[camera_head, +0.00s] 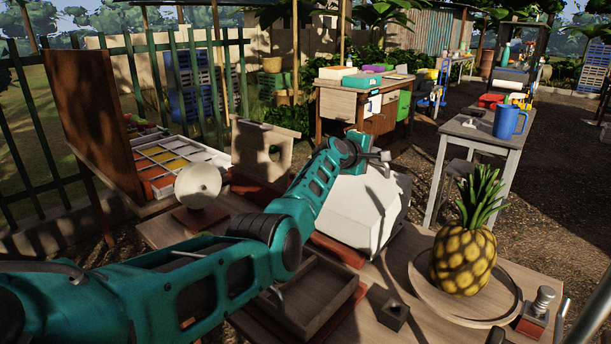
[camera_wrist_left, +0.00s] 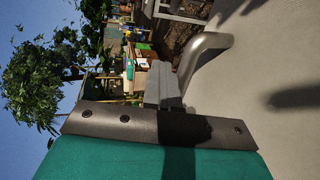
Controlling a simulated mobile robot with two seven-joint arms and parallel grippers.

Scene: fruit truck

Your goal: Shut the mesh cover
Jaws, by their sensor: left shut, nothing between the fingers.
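The mesh cover (camera_head: 358,208) appears to be the pale, box-like piece with sloped faces, standing on the wooden bench in the middle of the head view. Whether it is open or shut I cannot tell. A broad pale surface (camera_wrist_left: 270,70), probably the cover, fills the right of the left wrist view. My left gripper (camera_head: 383,160) is at the cover's upper edge, shut and empty. Its grey fingers (camera_wrist_left: 164,86) show close to the pale surface, beside a curved grey metal piece (camera_wrist_left: 205,52). Whether they touch the cover is unclear. My right gripper is not in view.
A pineapple (camera_head: 463,255) stands on a round wooden board (camera_head: 500,303) at the right. A wooden tray (camera_head: 312,300) lies in front of the cover, partly behind my left arm. A white disc (camera_head: 198,186) and a sectioned fruit tray (camera_head: 170,158) are at the left.

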